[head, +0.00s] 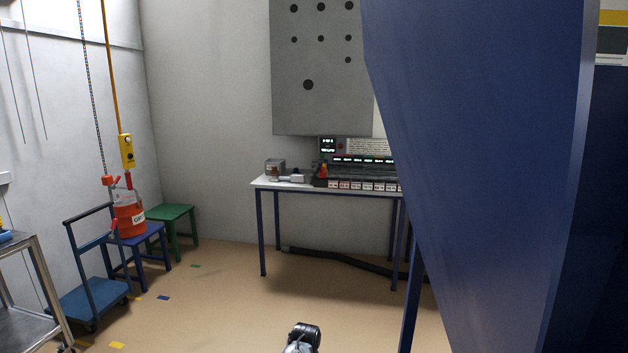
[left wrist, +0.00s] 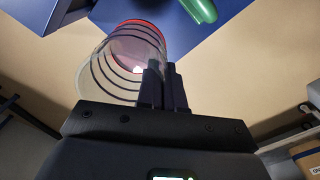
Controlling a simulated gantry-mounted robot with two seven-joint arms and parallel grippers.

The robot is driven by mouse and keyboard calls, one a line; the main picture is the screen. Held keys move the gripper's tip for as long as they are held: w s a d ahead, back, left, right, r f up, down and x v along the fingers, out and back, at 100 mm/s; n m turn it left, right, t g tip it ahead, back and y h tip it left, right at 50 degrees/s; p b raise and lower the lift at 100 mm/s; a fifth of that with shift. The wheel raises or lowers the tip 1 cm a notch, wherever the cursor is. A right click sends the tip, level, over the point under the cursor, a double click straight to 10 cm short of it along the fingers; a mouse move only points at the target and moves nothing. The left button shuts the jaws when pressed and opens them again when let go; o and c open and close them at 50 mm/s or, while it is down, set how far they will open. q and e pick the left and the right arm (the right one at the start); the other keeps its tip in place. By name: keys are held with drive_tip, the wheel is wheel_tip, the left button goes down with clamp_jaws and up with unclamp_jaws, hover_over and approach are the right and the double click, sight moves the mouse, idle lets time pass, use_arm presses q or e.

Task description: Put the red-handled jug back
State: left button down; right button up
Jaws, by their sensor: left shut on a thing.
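The jug (left wrist: 112,72) is in the left wrist view, a clear cylinder with dark rings around it and red at its far rim. My left gripper (left wrist: 161,75) has its dark fingers together at the jug's right side, shut on it. The handle itself is hidden by the fingers. I cannot make out the jug in the head view. My right gripper is in neither view.
A blue surface (left wrist: 165,45) with a green object (left wrist: 202,8) lies beyond the jug.

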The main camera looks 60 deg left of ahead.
use_arm(q)
drive_tip(key=shift+f, duration=0.6)
drive_tip(key=a+f+b, duration=0.1)
drive_tip(key=w+a+f+b, duration=0.1)
drive_tip(key=shift+f, duration=0.3)
drive_tip(key=shift+s+d+f+b, duration=0.15)
drive_tip(key=shift+d+f+b, duration=0.1)
drive_tip(key=shift+f, duration=0.35)
drive_tip(key=shift+s+d+f+b, duration=0.15)
drive_tip(key=shift+d+f, duration=0.1)
drive_tip(key=shift+f, duration=0.35)
drive_tip(key=shift+d+f, duration=0.15)
drive_tip(key=shift+f, duration=0.05)
drive_tip(key=shift+w+a+f+b, duration=0.15)
drive_tip(key=shift+f+b, duration=0.25)
drive_tip(key=shift+f, duration=0.2)
drive_tip(key=shift+a+f+b, duration=0.15)
drive_tip(key=shift+f+b, duration=0.25)
drive_tip(key=shift+f, duration=0.6)
drive_tip(key=shift+d+f, duration=0.1)
drive_tip(key=shift+d, duration=0.1)
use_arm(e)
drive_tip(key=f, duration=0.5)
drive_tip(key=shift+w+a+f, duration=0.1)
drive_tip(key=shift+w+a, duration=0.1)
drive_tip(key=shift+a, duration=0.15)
use_arm(q)
drive_tip(key=shift+a, duration=0.1)
